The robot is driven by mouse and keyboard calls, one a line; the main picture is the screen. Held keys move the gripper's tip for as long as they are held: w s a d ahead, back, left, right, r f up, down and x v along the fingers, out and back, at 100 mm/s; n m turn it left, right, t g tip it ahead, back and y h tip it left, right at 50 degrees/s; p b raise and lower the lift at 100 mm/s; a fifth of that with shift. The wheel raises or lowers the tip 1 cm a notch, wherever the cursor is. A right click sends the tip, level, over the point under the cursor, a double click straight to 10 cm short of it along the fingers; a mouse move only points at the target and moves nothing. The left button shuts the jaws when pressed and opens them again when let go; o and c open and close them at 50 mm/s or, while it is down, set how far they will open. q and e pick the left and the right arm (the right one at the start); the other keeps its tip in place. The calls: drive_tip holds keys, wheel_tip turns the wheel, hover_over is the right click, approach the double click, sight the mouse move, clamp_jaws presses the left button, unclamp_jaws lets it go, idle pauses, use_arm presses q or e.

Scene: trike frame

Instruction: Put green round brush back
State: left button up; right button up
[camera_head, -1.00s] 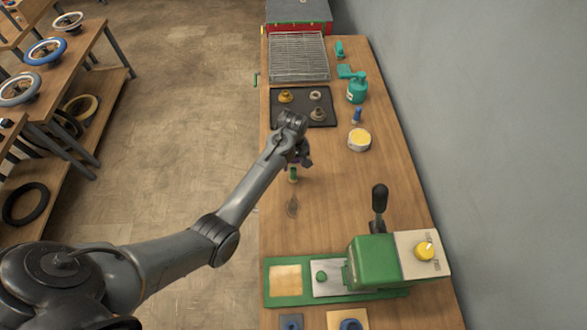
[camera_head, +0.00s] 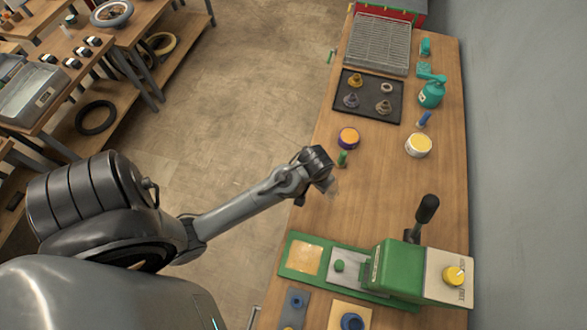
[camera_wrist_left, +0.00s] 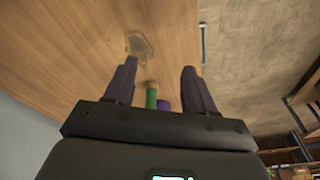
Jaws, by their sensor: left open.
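The green round brush (camera_head: 342,158) stands on the workbench just in front of a dark purple tin with an orange top (camera_head: 348,137). In the left wrist view its green handle (camera_wrist_left: 152,97) shows between the bases of the fingers, with a bit of purple beside it. My left gripper (camera_head: 330,186) is over the bench, a little to the near side of the brush and apart from it. Its fingers (camera_wrist_left: 157,82) are open and hold nothing. The brush's lower end is hard to make out. My right gripper is in no view.
A blue brush (camera_head: 424,120) and a pale tin with a yellow top (camera_head: 418,145) stand to the right. A black tray (camera_head: 368,96) with several small parts lies farther back. A green press (camera_head: 390,267) stands at the near end. Bare wood lies between press and tins.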

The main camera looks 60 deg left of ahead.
use_arm(q)
drive_tip(key=s+d+r+m, duration=0.2)
drive_tip(key=s+d+r, duration=0.1)
drive_tip(key=s, duration=0.3)
drive_tip(key=s+d+r+m+t+h, duration=0.1)
drive_tip(key=s+d+r+m, duration=0.1)
drive_tip(key=s, duration=0.4)
drive_tip(key=shift+s+d+r+m+t, duration=0.2)
drive_tip(key=shift+d+r+m+t, duration=0.15)
drive_tip(key=shift+d+m, duration=0.55)
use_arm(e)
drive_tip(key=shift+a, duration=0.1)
